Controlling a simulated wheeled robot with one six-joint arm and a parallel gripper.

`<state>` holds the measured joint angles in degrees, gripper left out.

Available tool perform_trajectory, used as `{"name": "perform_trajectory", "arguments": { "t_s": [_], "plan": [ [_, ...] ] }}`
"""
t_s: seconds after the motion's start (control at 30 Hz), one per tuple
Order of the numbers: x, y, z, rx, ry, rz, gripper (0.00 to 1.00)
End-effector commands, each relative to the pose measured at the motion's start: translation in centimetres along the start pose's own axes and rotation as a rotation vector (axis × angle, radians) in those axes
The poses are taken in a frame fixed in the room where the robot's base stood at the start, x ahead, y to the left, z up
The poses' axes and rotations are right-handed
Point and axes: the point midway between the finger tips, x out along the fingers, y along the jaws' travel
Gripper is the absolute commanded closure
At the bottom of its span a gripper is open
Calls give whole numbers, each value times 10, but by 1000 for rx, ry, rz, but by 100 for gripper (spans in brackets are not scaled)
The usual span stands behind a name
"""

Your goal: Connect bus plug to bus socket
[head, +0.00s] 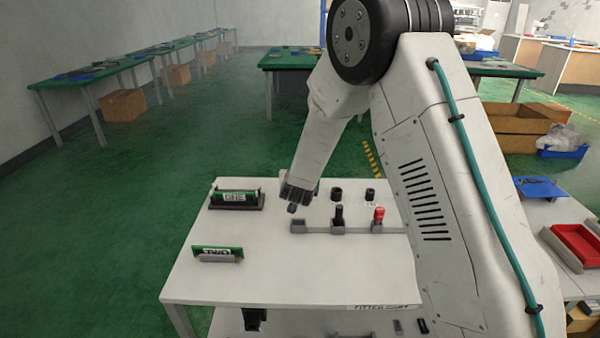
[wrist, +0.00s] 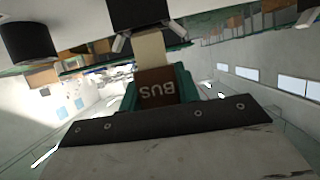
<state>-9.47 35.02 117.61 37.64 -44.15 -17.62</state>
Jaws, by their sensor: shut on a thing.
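My gripper (head: 294,196) is low over the white table, above the left end of a grey holder rail. It is shut on the bus plug (wrist: 158,92), which shows in the wrist view as a brown body with an upside-down BUS label and teal sides. A pale tongue runs from the plug toward a black block (wrist: 138,12) with small silver clips, apparently the bus socket. I cannot tell whether the tongue is inside it or only in front. In the head view my gripper hides most of this area.
The grey rail (head: 357,229) holds a black plug (head: 339,214) and a red-topped plug (head: 378,214). Two black round sockets (head: 336,193) (head: 370,194) stand behind it. Two green boards (head: 235,196) (head: 217,253) sit at the left. The table's front middle is clear.

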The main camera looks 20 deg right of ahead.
Motion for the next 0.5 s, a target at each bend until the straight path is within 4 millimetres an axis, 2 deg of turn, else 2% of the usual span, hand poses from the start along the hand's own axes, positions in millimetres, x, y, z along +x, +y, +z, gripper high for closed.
{"name": "perform_trajectory", "arguments": {
  "t_s": [0.5],
  "plan": [
    [5,0,12,-1,0,1,90]
  ]
}}
